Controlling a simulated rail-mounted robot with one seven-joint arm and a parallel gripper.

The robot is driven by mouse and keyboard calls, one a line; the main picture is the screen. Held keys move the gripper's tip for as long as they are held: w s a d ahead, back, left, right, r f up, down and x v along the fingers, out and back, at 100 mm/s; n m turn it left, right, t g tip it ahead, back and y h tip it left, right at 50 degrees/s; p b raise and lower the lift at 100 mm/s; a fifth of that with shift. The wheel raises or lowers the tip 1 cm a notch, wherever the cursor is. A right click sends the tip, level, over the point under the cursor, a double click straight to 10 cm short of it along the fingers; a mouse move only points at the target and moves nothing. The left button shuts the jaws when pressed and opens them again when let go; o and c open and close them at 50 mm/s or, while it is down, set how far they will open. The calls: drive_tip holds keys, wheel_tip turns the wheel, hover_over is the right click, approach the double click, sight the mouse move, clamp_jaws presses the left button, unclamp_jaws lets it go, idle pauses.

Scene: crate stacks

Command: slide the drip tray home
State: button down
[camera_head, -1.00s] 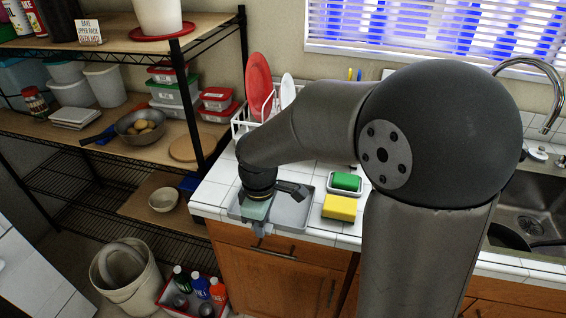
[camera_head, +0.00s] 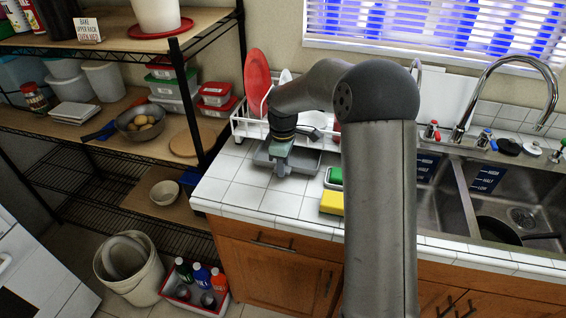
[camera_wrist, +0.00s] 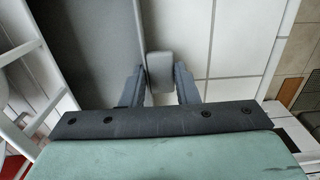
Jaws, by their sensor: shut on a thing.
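The drip tray (camera_head: 300,161) is a shallow grey tray lying flat on the white tiled counter, against the front of the white dish rack (camera_head: 240,126). Its back part is hidden by the rack and my arm. My gripper (camera_head: 281,170) is at the tray's front edge, pointing down. In the wrist view the gripper (camera_wrist: 158,87) is shut on a small grey tab of the tray (camera_wrist: 159,70), with one dark finger on each side. The tray's grey floor (camera_wrist: 95,45) also shows there, with white rack wires at the left.
The sink (camera_head: 505,195) is farther right. A red plate (camera_head: 257,80) stands in the rack. Tiles (camera_head: 245,195) in front of the tray are clear.

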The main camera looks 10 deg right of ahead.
drive_tip(key=shift+f+b, duration=0.25)
drive_tip(key=shift+b, duration=0.15)
drive_tip(key=shift+f, duration=0.15)
drive_tip(key=c, duration=1.1)
unclamp_jaws()
